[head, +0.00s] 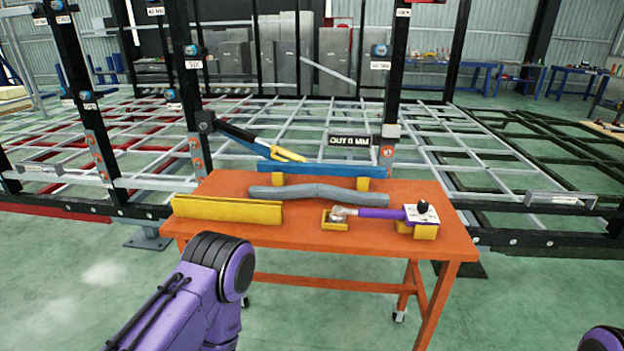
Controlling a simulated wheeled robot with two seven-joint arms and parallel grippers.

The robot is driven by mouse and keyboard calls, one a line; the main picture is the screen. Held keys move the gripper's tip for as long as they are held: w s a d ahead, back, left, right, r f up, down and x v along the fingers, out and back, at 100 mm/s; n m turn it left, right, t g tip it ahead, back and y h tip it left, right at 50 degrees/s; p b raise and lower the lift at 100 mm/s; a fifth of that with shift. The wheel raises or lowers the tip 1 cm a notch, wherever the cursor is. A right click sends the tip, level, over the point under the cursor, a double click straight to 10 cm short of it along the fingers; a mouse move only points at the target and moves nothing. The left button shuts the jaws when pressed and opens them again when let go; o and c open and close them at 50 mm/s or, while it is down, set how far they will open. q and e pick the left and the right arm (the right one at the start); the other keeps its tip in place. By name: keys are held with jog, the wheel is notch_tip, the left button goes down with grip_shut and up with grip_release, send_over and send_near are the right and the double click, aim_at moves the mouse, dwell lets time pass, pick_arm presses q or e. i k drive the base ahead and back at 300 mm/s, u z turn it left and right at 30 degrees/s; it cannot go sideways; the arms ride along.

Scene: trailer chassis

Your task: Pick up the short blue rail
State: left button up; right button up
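The blue rail (322,169) lies level along the back edge of the orange table (300,232), roughly left to right. It rests on two yellow blocks, one near each end. Behind the grey bent bar, it is mostly uncovered. My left arm shows as a purple link with a black joint at the lower left, in front of the table. Only a small purple and black part of my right arm shows in the bottom right corner. Neither gripper is in view, so I cannot see their fingers.
A grey bent bar (310,192) lies in front of the rail. A yellow beam (227,209) lies at the table's left. A purple rod (382,213) lies at the right on yellow supports. A black post (395,90) and a blue-black strut with a yellow end (245,136) stand close behind.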

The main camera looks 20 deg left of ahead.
aim_at(263, 166)
jog(key=u, duration=0.05)
jog(key=k, duration=0.15)
jog(key=z, duration=1.75)
jog(key=i, duration=1.35)
jog(key=u, duration=2.4)
